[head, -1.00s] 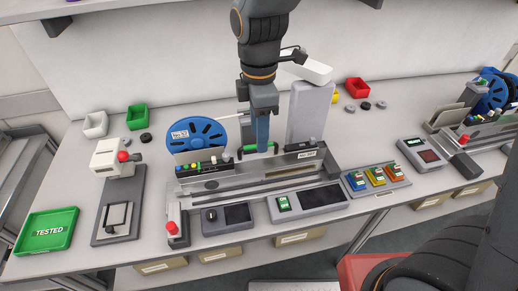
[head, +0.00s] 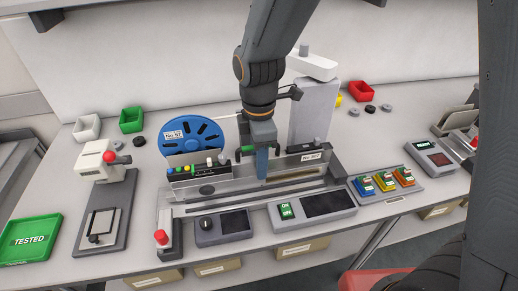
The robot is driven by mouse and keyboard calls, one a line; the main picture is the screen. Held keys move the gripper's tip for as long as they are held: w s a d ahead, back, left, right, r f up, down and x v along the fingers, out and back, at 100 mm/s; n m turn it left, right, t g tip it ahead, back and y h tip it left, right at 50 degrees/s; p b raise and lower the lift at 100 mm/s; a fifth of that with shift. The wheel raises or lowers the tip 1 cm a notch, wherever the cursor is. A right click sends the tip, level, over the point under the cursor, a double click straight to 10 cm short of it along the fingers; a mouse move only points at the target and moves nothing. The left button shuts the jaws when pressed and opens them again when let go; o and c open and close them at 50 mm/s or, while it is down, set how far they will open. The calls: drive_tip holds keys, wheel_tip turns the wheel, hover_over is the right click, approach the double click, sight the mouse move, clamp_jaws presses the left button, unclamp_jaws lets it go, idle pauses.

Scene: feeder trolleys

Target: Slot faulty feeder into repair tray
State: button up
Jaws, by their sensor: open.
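A long grey feeder (head: 228,178) lies in the test fixture at the middle of the bench. It has a blue reel (head: 190,138) at its left end, a row of coloured knobs, and a numbered plate at its right end. A dark green handle (head: 243,152) stands up near its middle. My gripper (head: 262,166) points down at this handle, with a blue finger in front of it. It is open, and the far finger is hidden. I cannot tell whether it touches the handle. No tray marked for repair is legible.
A green TESTED tray (head: 30,240) lies at the far left. A white press (head: 104,165) with a red knob stands beside it. A grey post (head: 312,112) rises just behind my gripper. A red surface (head: 365,283) shows partly behind my arm at lower right.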

sight(249, 171)
drive_tip(key=shift+f+p, duration=0.3)
drive_tip(key=shift+f, duration=1.45)
clamp_jaws()
drive_tip(key=shift+s+a+p, duration=0.25)
drive_tip(key=shift+a+p, duration=0.05)
drive_tip(key=shift+a, duration=0.9)
unclamp_jaws()
